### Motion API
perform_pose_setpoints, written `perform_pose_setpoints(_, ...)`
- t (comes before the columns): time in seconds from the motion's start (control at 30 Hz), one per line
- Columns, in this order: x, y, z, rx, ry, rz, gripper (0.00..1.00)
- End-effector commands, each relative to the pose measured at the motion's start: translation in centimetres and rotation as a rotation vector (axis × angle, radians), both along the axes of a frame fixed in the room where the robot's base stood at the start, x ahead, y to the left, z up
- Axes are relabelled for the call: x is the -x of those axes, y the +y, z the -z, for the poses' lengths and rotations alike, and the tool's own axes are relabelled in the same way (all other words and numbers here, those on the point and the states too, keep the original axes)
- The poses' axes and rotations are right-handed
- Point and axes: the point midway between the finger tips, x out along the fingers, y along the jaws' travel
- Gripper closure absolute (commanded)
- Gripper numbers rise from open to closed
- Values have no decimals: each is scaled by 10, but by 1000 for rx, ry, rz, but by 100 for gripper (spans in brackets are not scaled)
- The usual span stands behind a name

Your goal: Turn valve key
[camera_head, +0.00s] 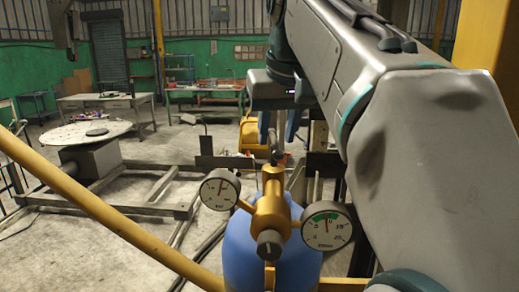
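A blue gas cylinder (247,262) stands upright at the bottom centre with a brass valve and regulator (269,212) on it. A dark knob (270,243) faces me on the regulator. A small grey upright piece, apparently the valve key (276,152), shows at the top of the brass valve; its shape is too small to make out. My gripper (279,128) points down just above and behind the valve. Its two fingers look apart, with a gap between them. Whether either finger touches the key is not clear.
A left gauge (220,189) and a right gauge (327,226) flank the regulator. A yellow rail (110,219) crosses the lower left. A metal floor frame (150,200), a round table (92,133) and workbenches (112,104) stand behind. My arm covers the right side.

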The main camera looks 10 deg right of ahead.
Motion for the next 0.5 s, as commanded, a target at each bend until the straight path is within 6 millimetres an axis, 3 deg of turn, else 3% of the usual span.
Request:
perform_pose_setpoints(0.2, -11, 1, 28, -1, 2, -1, 65)
perform_pose_setpoints(0.5, -16, 1, 38, 0, 0, -2, 65)
